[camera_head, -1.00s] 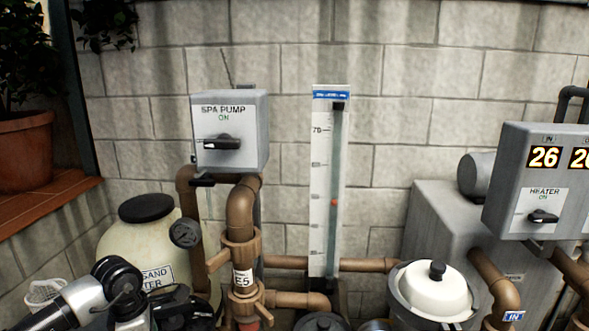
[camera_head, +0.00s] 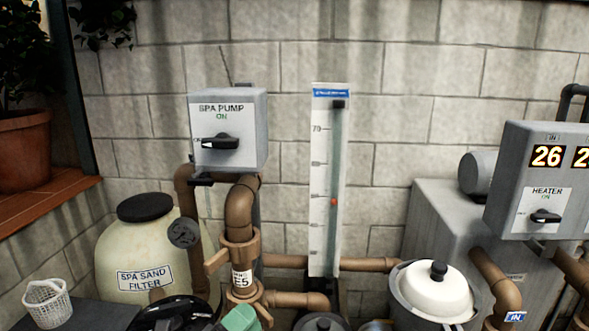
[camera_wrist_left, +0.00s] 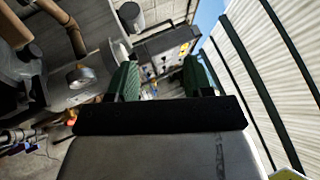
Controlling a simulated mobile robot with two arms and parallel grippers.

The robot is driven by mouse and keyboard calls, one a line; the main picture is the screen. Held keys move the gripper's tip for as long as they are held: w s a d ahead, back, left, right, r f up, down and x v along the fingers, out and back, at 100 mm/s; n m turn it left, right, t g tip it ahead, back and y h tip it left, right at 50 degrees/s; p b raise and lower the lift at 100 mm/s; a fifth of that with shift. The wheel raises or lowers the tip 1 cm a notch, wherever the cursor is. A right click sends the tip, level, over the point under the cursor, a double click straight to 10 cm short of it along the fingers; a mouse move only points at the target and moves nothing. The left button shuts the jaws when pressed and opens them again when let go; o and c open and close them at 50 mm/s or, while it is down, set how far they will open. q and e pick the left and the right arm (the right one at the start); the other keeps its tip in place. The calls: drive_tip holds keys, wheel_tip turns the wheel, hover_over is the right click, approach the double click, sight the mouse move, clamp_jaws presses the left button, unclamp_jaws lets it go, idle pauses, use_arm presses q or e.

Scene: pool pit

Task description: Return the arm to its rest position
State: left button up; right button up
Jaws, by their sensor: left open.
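My left gripper shows at the bottom edge of the head view as a green finger (camera_head: 240,319) beside a dark round arm part; the rest is cut off by the frame. In the left wrist view the gripper (camera_wrist_left: 158,72) has two green ribbed fingers standing well apart with nothing between them. It is open and empty. In the head view it sits low, in front of the brown pipe and valve marked E5 (camera_head: 242,278). I cannot tell the exact gap to the pipe. My right gripper is not in view.
The spa pump switch box (camera_head: 228,130), flow gauge (camera_head: 320,180) and heater panel (camera_head: 545,180) stand along the block wall. A sand filter (camera_head: 140,250) and white basket (camera_head: 47,303) are at left. A white-lidded pot (camera_head: 435,290) is at lower right.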

use_arm(q)
drive_tip(key=s+a+f+n+g+y, duration=0.1)
drive_tip(key=s+a+f+n+y, duration=0.1)
drive_tip(key=a+f+n+y, duration=0.6)
drive_tip(key=s+a+f+n+g+y, duration=0.1)
drive_tip(key=s+a+f+n+y, duration=0.35)
drive_tip(key=n, duration=0.75)
drive_tip(key=s+f+n+g+y, duration=0.1)
drive_tip(key=s+f+n+g, duration=0.25)
drive_tip(key=s+g, duration=0.4)
drive_tip(key=s+f+n+g+y, duration=0.1)
drive_tip(key=s+f+n+g, duration=0.3)
drive_tip(key=s, duration=0.6)
wheel_tip(320, 180, down, 28)
drive_tip(key=m, duration=0.1)
drive_tip(key=s+a+f+g, duration=0.2)
drive_tip(key=s+f, duration=1.3)
drive_tip(key=s, duration=0.1)
drive_tip(key=shift+s+a, duration=0.3)
drive_tip(key=shift+a, duration=0.1)
